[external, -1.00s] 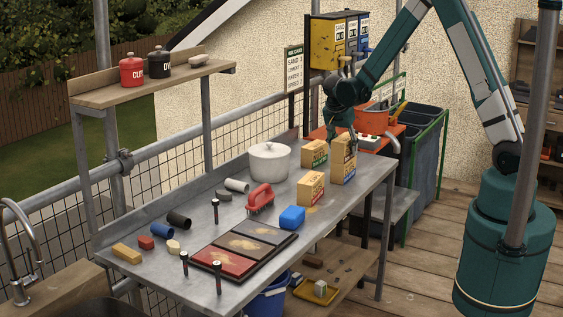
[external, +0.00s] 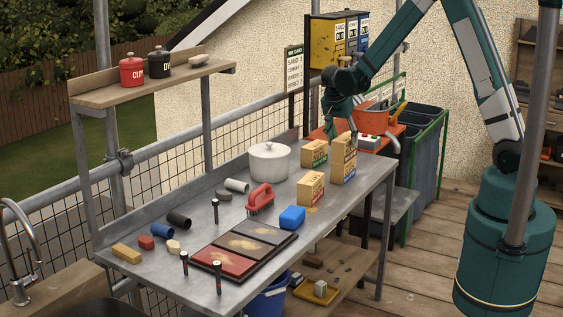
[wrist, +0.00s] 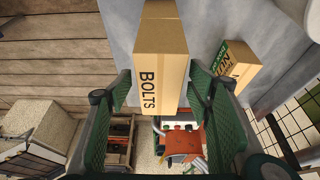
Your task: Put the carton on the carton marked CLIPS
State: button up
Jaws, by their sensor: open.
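Several tan cartons stand on the grey metal table. The tall carton shape (external: 343,166) at the right edge bears small marks that I cannot read; I cannot tell if it is one carton or a stack. A carton with a green label (external: 314,154) is left of it, and a carton with a red label (external: 310,188) is nearer the front. My gripper (external: 341,139) is open at the top of the tall shape. In the wrist view, a carton marked BOLTS (wrist: 160,50) lies between the spread fingers of my gripper (wrist: 161,92). The word CLIPS is not legible on any carton.
A white lidded pot (external: 269,163) stands left of the cartons. A blue block (external: 292,217) and a red-handled brush (external: 260,197) lie in front. In the wrist view, the green-labelled carton (wrist: 236,63) is close to the right finger.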

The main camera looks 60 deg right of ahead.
jog(key=shift+v, duration=3.9)
jog(key=shift+s+a+r, duration=0.15)
jog(key=shift+a+r, duration=0.15)
jog(key=shift+r, duration=0.05)
jog(key=s+a+r+n+t+y, duration=0.1)
jog(key=s+a+r+n+t, duration=0.2)
jog(key=s+a+r+n, duration=0.45)
jog(key=s+a+r+n+t+y, duration=0.2)
jog(key=s+a+r+n, duration=0.3)
jog(key=s+a+r, duration=0.55)
jog(key=s+a+f+n+t+y, duration=0.1)
jog(key=s+a+f+n+t, duration=0.1)
jog(key=s+a+n, duration=0.3)
jog(key=s+a, duration=0.4)
jog(key=s, duration=0.3)
